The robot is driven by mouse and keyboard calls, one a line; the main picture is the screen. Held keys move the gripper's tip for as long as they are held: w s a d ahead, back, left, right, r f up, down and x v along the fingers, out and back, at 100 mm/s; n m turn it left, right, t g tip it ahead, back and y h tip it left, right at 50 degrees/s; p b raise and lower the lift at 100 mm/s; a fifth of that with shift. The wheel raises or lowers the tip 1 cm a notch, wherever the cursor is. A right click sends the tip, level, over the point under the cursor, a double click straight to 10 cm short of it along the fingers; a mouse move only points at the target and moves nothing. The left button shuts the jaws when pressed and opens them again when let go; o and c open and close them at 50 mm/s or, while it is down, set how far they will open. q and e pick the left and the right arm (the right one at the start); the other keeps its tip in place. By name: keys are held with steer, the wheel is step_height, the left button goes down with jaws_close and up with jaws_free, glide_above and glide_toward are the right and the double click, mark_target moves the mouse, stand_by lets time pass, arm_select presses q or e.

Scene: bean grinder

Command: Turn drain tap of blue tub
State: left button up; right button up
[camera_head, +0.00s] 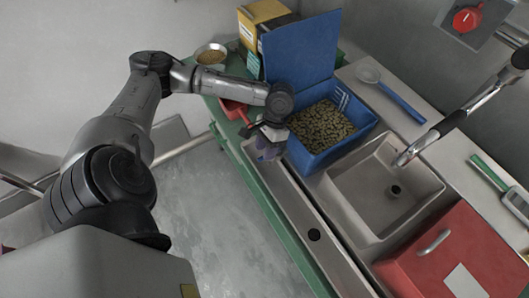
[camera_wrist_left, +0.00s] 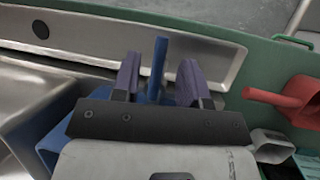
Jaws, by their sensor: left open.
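The blue tub (camera_head: 345,143), filled with green-brown beans, stands on the counter at the left edge of the sink, its blue lid (camera_head: 300,50) raised. A blue upright bar (camera_wrist_left: 158,65), seemingly the drain tap's handle, shows in the left wrist view. My left gripper (camera_head: 266,150) is at the tub's near-left side, above the steel trough. In the left wrist view its two purple fingers (camera_wrist_left: 159,70) are open, one on each side of the blue bar, with gaps visible. The tap's lower part is hidden behind the gripper body. My right gripper is not in view.
A steel trough (camera_head: 300,219) with a drain hole runs along the green counter edge. A red-handled scoop (camera_wrist_left: 292,100) lies beside the gripper. The sink (camera_head: 355,180), tap (camera_head: 440,128) and red box (camera_head: 455,255) are to the right.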

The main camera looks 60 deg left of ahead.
arm_select(q)
steer(key=shift+x, duration=0.85)
steer(key=shift+c, duration=0.2)
jaws_close()
